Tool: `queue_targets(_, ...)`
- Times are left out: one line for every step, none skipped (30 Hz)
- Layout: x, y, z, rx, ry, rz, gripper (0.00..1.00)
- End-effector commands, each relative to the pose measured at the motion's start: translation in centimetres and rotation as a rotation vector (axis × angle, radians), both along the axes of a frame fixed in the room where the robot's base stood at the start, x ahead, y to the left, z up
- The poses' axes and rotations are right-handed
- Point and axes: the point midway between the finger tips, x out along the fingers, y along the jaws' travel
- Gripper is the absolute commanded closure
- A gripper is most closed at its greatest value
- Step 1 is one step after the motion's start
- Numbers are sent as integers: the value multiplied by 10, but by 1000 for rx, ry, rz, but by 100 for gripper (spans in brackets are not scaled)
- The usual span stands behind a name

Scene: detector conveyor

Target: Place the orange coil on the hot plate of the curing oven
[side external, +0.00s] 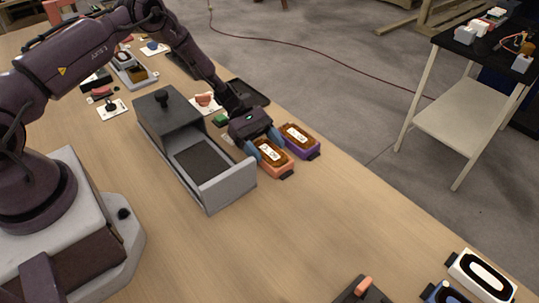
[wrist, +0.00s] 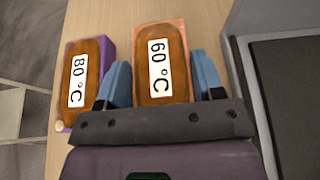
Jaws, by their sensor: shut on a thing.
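The orange coil (side external: 274,160) is a block with a brown top and a white label, which reads 60 °C in the wrist view (wrist: 160,62). My gripper (side external: 265,143) has its blue fingers on both sides of it, shut on it; the fingers also show in the wrist view (wrist: 163,80). The coil appears to be on or just above the table, right of the curing oven (side external: 165,118). The grey oven has its drawer pulled out, with the dark, bare hot plate (side external: 202,160) inside. The plate's dark surface also shows in the wrist view (wrist: 293,95).
A purple coil (side external: 301,141) labelled 80 °C (wrist: 88,75) stands close beside the orange one. The drawer's raised wall (side external: 230,188) lies between the orange coil and the plate. A dark tray (side external: 248,92) is behind. The table front is mostly clear.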

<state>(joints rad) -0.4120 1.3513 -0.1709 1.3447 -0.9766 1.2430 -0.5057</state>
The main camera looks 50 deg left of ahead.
Motion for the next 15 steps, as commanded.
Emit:
queue_targets(0, 0, 1, -1, -1, 0, 74)
queue_targets(0, 0, 1, -1, -1, 0, 74)
queue_targets(0, 0, 1, -1, -1, 1, 74)
queue_targets(1, 0, 2, -1, -2, 0, 74)
queue_targets(1, 0, 4, -1, -2, 0, 74)
queue_targets(1, 0, 8, -1, -4, 1, 74)
queue_targets(1, 0, 11, -1, -4, 1, 74)
queue_targets(1, 0, 15, -1, -4, 1, 74)
queue_targets(1, 1, 23, 0, -5, 0, 74)
queue_targets(1, 0, 28, 0, -5, 0, 74)
queue_targets(1, 1, 35, 0, -6, 0, 74)
queue_targets(1, 1, 43, 1, -6, 0, 74)
queue_targets(1, 1, 49, 1, -5, 0, 74)
queue_targets(1, 1, 56, 1, -5, 0, 74)
queue_targets(1, 0, 64, 1, -5, 0, 74)
